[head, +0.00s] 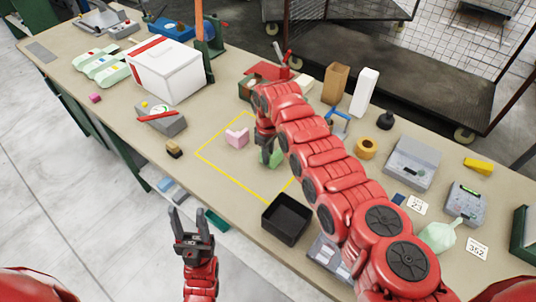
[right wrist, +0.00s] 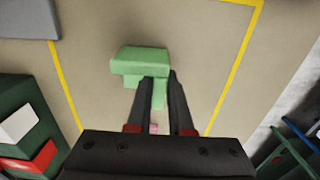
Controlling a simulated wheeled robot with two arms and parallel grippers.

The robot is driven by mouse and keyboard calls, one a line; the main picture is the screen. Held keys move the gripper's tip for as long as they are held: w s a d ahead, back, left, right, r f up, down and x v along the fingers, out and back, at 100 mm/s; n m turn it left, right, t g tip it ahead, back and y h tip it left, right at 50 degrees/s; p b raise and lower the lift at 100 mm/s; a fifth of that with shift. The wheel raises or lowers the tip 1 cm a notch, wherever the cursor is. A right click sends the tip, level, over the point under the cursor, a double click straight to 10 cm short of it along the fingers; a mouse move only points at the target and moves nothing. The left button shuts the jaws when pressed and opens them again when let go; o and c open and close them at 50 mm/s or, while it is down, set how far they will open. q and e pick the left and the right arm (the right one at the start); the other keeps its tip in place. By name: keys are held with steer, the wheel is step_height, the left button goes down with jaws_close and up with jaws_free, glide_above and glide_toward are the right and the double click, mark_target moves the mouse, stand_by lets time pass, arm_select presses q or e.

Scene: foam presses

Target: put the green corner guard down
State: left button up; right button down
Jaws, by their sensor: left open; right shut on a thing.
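The green corner guard (head: 275,157) shows partly behind my right arm in the head view, over the right side of a yellow-outlined area (head: 223,176) on the bench. In the right wrist view the green corner guard (right wrist: 138,63) is between the fingertips of my right gripper (right wrist: 155,88), which is shut on it. I cannot tell whether it touches the bench. A pink corner guard (head: 237,136) lies inside the outline, left of my right gripper (head: 266,140). My left gripper (head: 190,222) is open and empty, in front of the bench edge.
A black open bin (head: 287,219) stands near the front edge, just outside the outline. A tape roll (head: 366,148) and a grey scale (head: 411,162) are at right. The outline's front-left part is bare.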

steer(key=c, duration=0.8)
jaws_free()
steer(key=shift+f, duration=0.15)
steer(key=shift+r, duration=0.25)
steer(key=shift+w+r, duration=0.1)
steer(key=shift+r, duration=0.05)
step_height(320, 180, up, 10)
steer(key=b, duration=0.4)
steer(key=shift+r, duration=0.8)
